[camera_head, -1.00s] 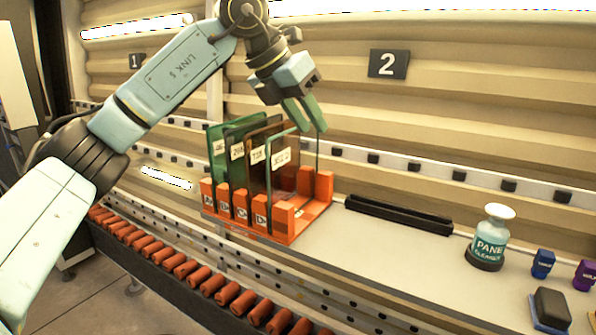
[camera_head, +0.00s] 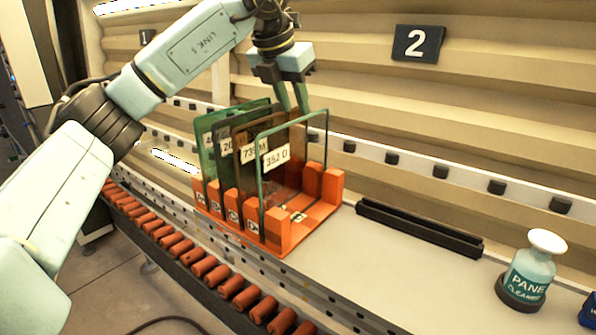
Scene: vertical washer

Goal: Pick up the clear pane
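The clear pane (camera_head: 315,140) stands upright as the frontmost pane in an orange slotted rack (camera_head: 279,232). It has a green edge and a white label reading "352 D". Behind it stand a brown pane (camera_head: 243,130) and green-tinted panes (camera_head: 206,150), also labelled. My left gripper (camera_head: 296,108) points down at the top of the panes, with a gap between its pale green fingers. Its tips are close to the clear pane's top edge. I cannot tell whether they straddle that edge. My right gripper is out of view.
A black slotted bar (camera_head: 420,228) lies right of the rack on the pale bench (camera_head: 400,275). A pane cleaner bottle (camera_head: 527,272) stands farther right. Orange rollers (camera_head: 205,273) run along the front. A ribbed wall with a "2" sign (camera_head: 418,44) is behind.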

